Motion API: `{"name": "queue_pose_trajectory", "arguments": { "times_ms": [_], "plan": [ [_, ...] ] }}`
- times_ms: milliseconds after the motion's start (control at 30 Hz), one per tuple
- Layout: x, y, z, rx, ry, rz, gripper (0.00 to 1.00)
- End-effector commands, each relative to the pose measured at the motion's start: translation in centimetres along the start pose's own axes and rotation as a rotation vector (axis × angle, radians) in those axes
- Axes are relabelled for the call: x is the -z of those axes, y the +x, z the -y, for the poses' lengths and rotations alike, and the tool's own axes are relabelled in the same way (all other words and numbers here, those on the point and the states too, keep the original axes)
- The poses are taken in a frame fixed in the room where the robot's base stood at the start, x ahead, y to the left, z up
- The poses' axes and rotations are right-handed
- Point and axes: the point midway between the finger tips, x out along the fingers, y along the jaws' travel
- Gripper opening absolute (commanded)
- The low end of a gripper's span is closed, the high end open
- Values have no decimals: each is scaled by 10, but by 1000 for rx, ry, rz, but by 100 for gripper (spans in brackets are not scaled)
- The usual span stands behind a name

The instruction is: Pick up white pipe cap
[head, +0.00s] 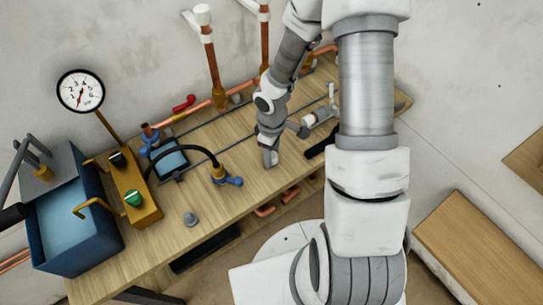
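My gripper (270,158) points down at the middle of the wooden workbench (240,185). Its fingertips are small and seen edge-on, so I cannot tell whether they are apart or what is between them. A small white cylindrical piece (309,120) lies on the bench just right of my gripper, apart from it; it may be the white pipe cap, but its shape is too small to be sure. White rounded heads also top the copper pipes at the wall, one at the upper left (203,14). A small grey cap-like piece (190,219) stands near the bench's front edge.
A blue-handled valve (222,175) with a black hose lies left of my gripper. A pressure gauge (81,91) and copper pipes (214,85) stand behind.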

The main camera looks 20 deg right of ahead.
Motion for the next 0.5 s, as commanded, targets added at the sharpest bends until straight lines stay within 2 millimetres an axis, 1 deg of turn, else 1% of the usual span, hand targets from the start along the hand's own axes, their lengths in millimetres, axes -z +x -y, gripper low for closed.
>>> {"name": "queue_pose_trajectory", "arguments": {
  "times_ms": [33, 100, 200, 500],
  "plan": [
    [0, 0, 0, 0, 0, 0, 39],
    [0, 0, 0, 0, 0, 0, 26],
    [0, 0, 0, 0, 0, 0, 10],
    [0, -4, 0, -1, 1, 0, 10]
  ]
}}
